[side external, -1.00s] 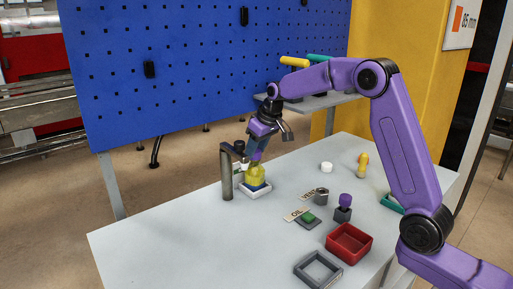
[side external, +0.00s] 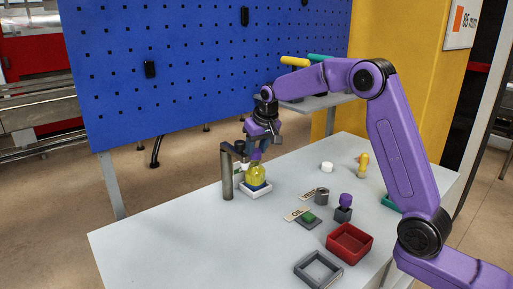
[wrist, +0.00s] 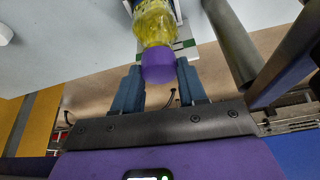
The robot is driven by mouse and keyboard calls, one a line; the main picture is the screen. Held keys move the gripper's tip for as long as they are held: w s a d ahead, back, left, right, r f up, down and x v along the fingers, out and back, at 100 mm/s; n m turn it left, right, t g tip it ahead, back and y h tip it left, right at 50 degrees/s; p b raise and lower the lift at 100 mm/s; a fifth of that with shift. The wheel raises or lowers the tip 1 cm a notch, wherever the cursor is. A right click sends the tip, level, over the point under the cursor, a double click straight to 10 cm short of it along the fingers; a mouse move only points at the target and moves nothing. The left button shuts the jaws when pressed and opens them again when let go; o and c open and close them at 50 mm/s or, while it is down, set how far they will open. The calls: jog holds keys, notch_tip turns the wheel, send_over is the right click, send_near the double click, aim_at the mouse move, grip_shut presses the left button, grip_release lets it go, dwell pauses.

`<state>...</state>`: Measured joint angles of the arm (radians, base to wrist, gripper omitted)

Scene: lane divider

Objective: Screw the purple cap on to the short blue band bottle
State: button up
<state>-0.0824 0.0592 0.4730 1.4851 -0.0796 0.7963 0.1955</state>
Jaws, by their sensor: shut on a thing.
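The bottle (side external: 258,175) with yellow contents stands upright in a white holder (side external: 265,193), with a blue band low on its body. It also shows in the wrist view (wrist: 153,24). The purple cap (wrist: 158,65) sits at the bottle's mouth in the wrist view; whether it is threaded on cannot be told. My gripper (side external: 256,153) is above the bottle, shut on the cap, with a blue finger on each side in the wrist view (wrist: 159,76). In the side view the fingers mostly hide the cap.
A grey post (side external: 227,172) with an arm stands close left of the bottle. To the right are a green button (side external: 308,217), a grey cylinder (side external: 321,196), a purple-topped block (side external: 343,214), a red tray (side external: 349,243) and a grey frame (side external: 318,270). The front left table is clear.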

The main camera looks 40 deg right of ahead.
jog(key=shift+m+h, duration=0.3)
jog(key=shift+m, duration=0.6)
jog(key=o, duration=0.6)
jog(key=shift+n, duration=0.9)
jog(key=shift+y, duration=0.4)
jog(key=shift+n+y, duration=0.3)
jog(key=shift+n, duration=0.6)
